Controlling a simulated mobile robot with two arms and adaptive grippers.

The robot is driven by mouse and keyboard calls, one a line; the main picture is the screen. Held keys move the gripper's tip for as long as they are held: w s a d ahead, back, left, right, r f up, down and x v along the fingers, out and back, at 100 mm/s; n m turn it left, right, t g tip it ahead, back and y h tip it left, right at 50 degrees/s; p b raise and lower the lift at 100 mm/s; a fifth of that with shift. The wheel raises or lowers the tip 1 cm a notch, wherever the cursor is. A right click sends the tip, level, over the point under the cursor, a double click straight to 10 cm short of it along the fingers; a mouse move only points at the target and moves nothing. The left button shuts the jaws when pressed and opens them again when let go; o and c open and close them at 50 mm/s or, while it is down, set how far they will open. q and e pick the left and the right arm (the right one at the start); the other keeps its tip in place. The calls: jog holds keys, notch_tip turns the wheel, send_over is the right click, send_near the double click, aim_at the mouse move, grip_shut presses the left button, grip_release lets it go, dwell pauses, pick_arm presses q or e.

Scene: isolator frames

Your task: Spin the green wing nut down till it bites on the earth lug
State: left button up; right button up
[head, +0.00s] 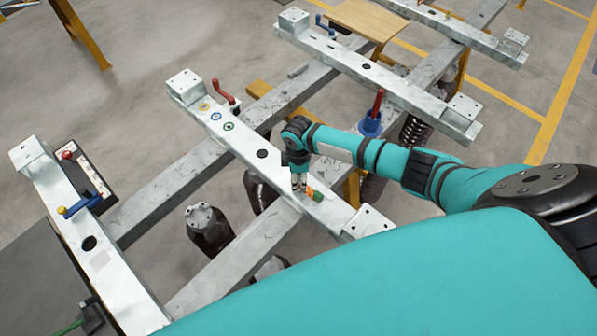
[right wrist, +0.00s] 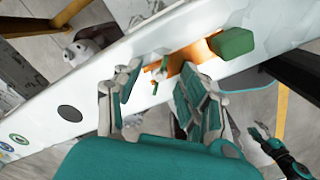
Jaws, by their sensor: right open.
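The earth lug (right wrist: 186,60) is an orange-copper strip lying on the white-grey beam, with a green block (right wrist: 232,43) at its far end. In the head view the lug (head: 310,191) and green block (head: 318,197) show small beside my fingers. A small pale piece with a little green (right wrist: 157,66), perhaps the wing nut on its stud, stands at the lug's near end; its shape is unclear. My right gripper (right wrist: 158,90) is open, fingers on either side of this piece, with visible gaps. In the head view the right gripper (head: 299,187) points down at the beam.
The beam (head: 258,168) has dark holes and round stickers. A red-handled lever (head: 222,92) stands at its far end, and a blue-based red-handled part (head: 371,122) stands behind my right arm. Crossing rails (head: 235,258) run under the beam. Floor shows between them.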

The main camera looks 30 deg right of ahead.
jog(key=shift+w+r, duration=0.1)
jog(key=shift+r, duration=0.2)
notch_tip(320, 180, up, 12)
jog(key=shift+f, duration=0.25)
dwell(0.3)
